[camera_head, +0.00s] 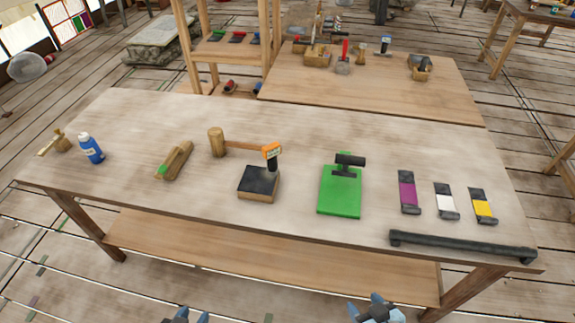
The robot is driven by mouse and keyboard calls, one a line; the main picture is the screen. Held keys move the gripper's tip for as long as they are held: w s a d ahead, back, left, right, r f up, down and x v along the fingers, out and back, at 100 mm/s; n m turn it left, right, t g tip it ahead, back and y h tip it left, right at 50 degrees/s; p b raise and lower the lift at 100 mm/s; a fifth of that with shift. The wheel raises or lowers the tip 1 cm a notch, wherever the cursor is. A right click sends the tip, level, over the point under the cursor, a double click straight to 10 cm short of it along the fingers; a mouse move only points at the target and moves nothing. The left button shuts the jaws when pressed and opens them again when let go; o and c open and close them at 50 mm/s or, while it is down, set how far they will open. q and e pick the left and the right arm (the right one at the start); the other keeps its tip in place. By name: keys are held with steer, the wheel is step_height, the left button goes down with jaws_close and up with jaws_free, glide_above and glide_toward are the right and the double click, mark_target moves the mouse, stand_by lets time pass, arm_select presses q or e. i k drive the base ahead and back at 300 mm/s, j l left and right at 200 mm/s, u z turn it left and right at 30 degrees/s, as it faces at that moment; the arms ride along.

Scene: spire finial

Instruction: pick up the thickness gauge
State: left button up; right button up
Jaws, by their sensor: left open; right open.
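An upright orange and black handheld device (271,153), which looks like the thickness gauge, stands at the middle of the near table. Its lower end is at a dark-topped square block (258,183); I cannot tell exactly how it rests there. My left gripper (187,315) shows only its fingertips at the bottom edge, in front of the table and well away from the gauge. My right gripper (375,306) is also at the bottom edge, further right, apart from the table objects. Both are open and empty.
A mallet (217,142) lies with its handle reaching toward the gauge. A green board (338,197) with a black T-shaped tool (348,163) lies to the right. Further right are three colored pieces (407,192) and a black bar (462,247). A blue bottle (91,148) stands left.

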mark_target(270, 152)
steer(key=i+j, duration=0.2)
steer(key=j, duration=0.15)
steer(key=i+j, duration=0.2)
steer(key=j, duration=0.15)
steer(key=i+j, duration=0.25)
steer(key=i+j+z, duration=0.15)
steer(key=j+z, duration=0.3)
steer(key=i+j+z, duration=0.1)
steer(key=j+z, duration=0.2)
steer(key=z, duration=0.15)
